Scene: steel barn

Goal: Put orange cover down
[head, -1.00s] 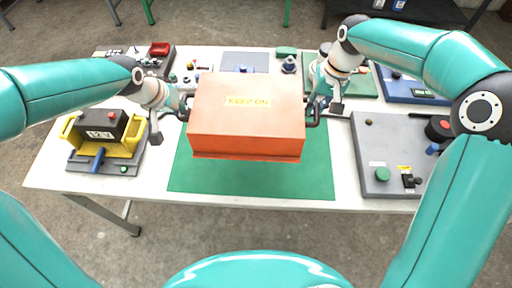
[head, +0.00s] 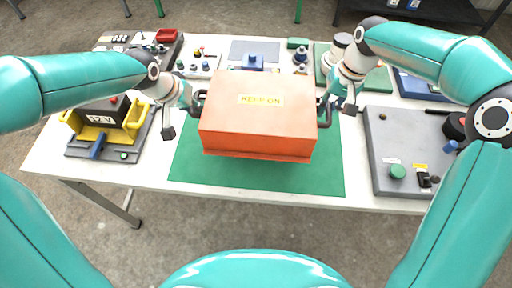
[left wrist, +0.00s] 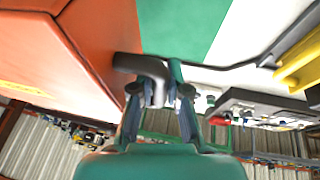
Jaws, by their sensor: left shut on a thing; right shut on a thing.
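The orange cover (head: 258,122) is a box with a yellow "KEEP ON" label, held over the green mat (head: 190,172) on the white table. My left gripper (head: 192,104) is shut on its left black handle, which shows close up in the left wrist view (left wrist: 130,64). My right gripper (head: 328,102) is shut on the right black handle. The cover looks level and appears raised above the mat. The mat directly under it is hidden.
On the left stands a black 12V battery (head: 105,113) in a yellow holder on a grey board. On the right lies a grey panel (head: 400,150) with a green button. Several small boards and devices fill the back. The mat's front part is bare.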

